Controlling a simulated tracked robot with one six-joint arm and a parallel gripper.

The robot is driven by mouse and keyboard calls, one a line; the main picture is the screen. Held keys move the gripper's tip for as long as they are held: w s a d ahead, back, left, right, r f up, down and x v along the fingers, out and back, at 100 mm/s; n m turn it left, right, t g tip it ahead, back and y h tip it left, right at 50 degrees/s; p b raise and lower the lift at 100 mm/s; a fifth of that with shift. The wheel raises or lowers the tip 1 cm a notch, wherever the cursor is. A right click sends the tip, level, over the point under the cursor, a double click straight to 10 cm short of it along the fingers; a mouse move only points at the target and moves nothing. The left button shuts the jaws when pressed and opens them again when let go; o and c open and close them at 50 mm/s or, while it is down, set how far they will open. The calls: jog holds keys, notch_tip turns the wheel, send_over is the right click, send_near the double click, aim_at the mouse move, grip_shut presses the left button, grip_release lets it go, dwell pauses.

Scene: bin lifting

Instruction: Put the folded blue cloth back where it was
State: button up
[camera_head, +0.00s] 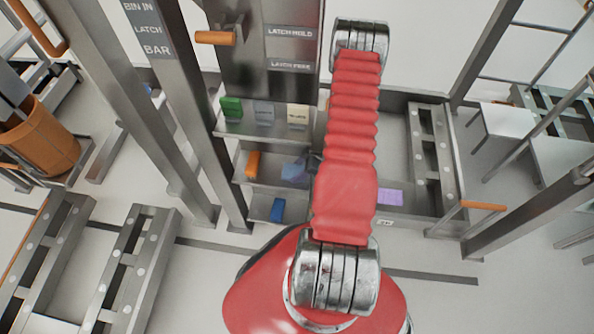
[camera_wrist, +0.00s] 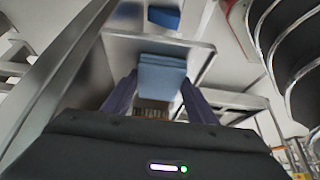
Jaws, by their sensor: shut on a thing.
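The folded blue cloth (camera_wrist: 162,76) is between the two dark fingers of my gripper (camera_wrist: 158,98) in the wrist view, and the gripper is shut on it. In the head view, a muted blue piece (camera_head: 294,171), which looks like the same cloth, shows at the middle shelf just left of my red arm. The gripper there is mostly hidden by my arm. Whether the cloth touches the shelf I cannot tell. A darker blue block (camera_head: 277,210) lies on the lowest shelf; a blue block (camera_wrist: 164,17) also shows beyond the cloth in the wrist view.
The upper shelf holds a green block (camera_head: 231,107), a grey-blue one (camera_head: 263,112) and a cream one (camera_head: 298,116). An orange item (camera_head: 253,164) sits on the middle shelf's left. A purple item (camera_head: 390,196) lies right of my arm. Metal posts (camera_head: 165,120) stand at left.

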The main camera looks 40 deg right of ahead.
jog(key=o, duration=1)
jog(key=shift+v, duration=6.05)
jog(key=shift+w, duration=0.1)
